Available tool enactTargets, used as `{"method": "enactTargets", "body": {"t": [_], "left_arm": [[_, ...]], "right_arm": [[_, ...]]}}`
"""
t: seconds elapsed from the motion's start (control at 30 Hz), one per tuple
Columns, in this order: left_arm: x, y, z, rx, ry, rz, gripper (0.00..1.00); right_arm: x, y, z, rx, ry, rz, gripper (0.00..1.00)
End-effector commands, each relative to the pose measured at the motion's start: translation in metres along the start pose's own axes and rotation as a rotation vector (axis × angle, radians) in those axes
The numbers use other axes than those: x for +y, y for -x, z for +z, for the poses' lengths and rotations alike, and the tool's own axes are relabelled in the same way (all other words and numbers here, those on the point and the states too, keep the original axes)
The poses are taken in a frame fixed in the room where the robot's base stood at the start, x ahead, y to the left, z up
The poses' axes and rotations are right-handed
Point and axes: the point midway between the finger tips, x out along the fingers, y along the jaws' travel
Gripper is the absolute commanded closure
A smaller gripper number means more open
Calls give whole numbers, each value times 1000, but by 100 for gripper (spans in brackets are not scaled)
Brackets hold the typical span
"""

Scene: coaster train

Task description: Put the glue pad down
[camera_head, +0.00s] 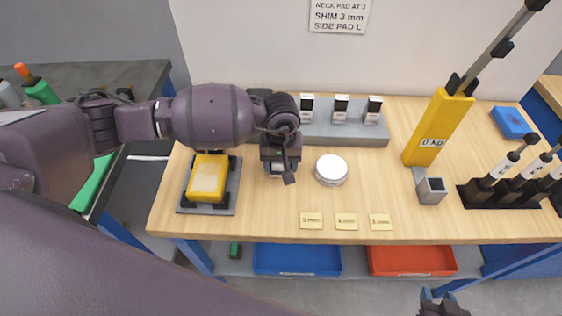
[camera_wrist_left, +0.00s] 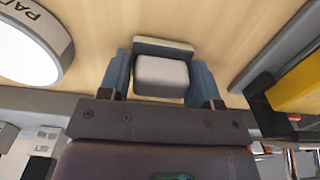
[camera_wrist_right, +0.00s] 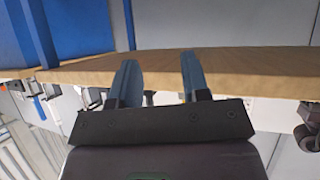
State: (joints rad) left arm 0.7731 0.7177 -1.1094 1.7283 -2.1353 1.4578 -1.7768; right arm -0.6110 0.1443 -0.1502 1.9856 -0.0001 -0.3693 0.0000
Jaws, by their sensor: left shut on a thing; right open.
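The glue pad (camera_wrist_left: 162,76) is a small pale grey-white block in the left wrist view. My left gripper (camera_wrist_left: 162,80) is shut on it, one blue-grey finger on each side. In the head view the left gripper (camera_head: 279,172) points down over the workbench, between the yellow block and the round white tin, and mostly hides the pad. I cannot tell whether the pad touches the wood. My right gripper (camera_wrist_right: 158,78) is open and empty, at the bench's front edge in its wrist view; it shows low at the right in the head view (camera_head: 443,303).
The round white tin (camera_head: 331,169) stands close right of the left gripper. A yellow block (camera_head: 207,178) sits on a grey plate at left. A grey rack (camera_head: 345,132) with small labelled pieces stands behind. Yellow cards (camera_head: 346,221) lie in front. A yellow gauge (camera_head: 438,128) stands right.

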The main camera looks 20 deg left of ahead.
Motion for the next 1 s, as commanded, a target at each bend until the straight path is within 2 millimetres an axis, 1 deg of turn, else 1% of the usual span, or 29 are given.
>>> {"method": "enactTargets", "body": {"t": [0.43, 0.47, 0.6, 0.87, 1.0], "left_arm": [[0, -6, 0, 1, -1, 1, 61], [0, -6, 0, 1, -1, 1, 39], [0, -5, 0, 1, -1, 1, 18], [0, -4, 0, 1, -1, 2, 17], [1, 0, 0, 1, -1, 2, 17]], "right_arm": [[-1, -6, -9, 25, 2, -3, 57], [-1, -6, -10, 26, 2, -3, 57], [-1, -6, -11, 27, 1, -3, 57], [-1, -4, -7, 18, -1, -2, 57], [-1, 0, -5, 9, -2, 0, 57]]}}
